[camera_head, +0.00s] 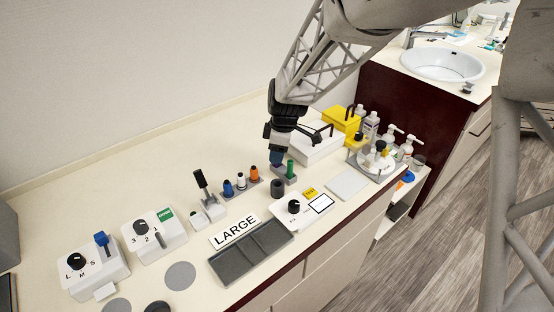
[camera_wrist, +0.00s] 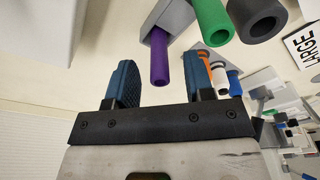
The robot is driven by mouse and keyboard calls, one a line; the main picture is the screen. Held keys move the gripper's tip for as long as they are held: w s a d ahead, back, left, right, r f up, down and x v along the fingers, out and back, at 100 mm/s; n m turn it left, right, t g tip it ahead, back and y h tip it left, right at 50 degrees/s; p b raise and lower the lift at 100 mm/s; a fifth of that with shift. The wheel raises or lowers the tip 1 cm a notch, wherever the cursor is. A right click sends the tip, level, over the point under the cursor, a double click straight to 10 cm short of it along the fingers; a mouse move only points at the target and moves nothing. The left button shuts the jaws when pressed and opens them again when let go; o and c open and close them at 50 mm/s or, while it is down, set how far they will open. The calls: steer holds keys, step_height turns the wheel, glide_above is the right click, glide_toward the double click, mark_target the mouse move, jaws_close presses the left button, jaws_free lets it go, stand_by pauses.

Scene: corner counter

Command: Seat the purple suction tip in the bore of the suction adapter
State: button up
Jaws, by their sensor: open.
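The purple suction tip (camera_wrist: 160,58) stands out from a grey holder (camera_wrist: 178,18) in the wrist view, beside a green tip (camera_wrist: 211,25). My gripper (camera_wrist: 162,75) is open, one blue finger on each side of the purple tip in the picture. I cannot tell whether either finger touches it. In the head view my gripper (camera_head: 277,158) is low over the holder and hides the purple tip; the green tip (camera_head: 290,168) shows beside it. A dark round piece with an open bore, apparently the suction adapter (camera_head: 278,187), stands in front of the holder; its bore (camera_wrist: 263,10) looks empty.
Orange, white and blue pieces (camera_head: 241,181) stand in a rack to the left. A dial box (camera_head: 300,210) and a grey tray (camera_head: 250,252) lie in front. A white box (camera_head: 318,145) and a yellow box (camera_head: 342,120) are close behind my gripper. A pale flat pad (camera_head: 347,184) lies right.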

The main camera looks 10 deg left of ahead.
steer(key=shift+f, duration=0.4)
jaws_close()
stand_by(0.4)
